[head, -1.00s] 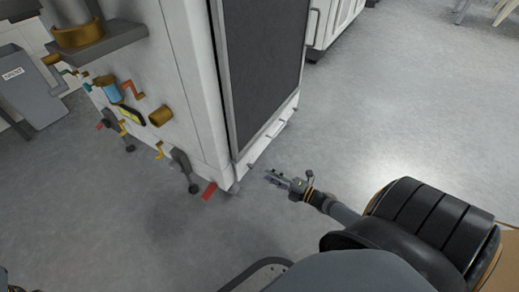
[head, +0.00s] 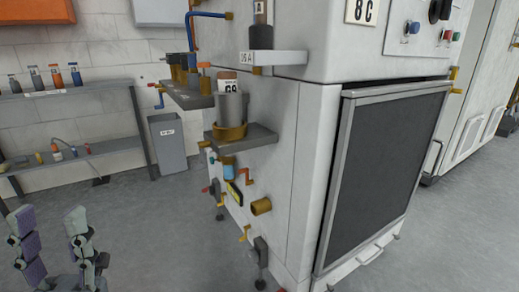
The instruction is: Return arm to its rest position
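My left gripper (head: 48,213) shows at the lower left corner of the head view. Its two fingers, with purple-grey pads, point up and stand well apart. It is open, with nothing between the fingers. The rest of the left arm is below the picture edge. My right arm and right gripper are not in view. The white washer cabinet (head: 303,150) stands in the middle and right, clear of the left gripper in the picture.
The cabinet has a dark front panel (head: 385,170) and a side ledge (head: 245,142) bearing a grey cylinder (head: 231,108). Brass and coloured fittings stick out below. A shelf rack (head: 75,160) with bottles and a grey bin (head: 168,143) stand at left. Grey floor (head: 150,235) is open.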

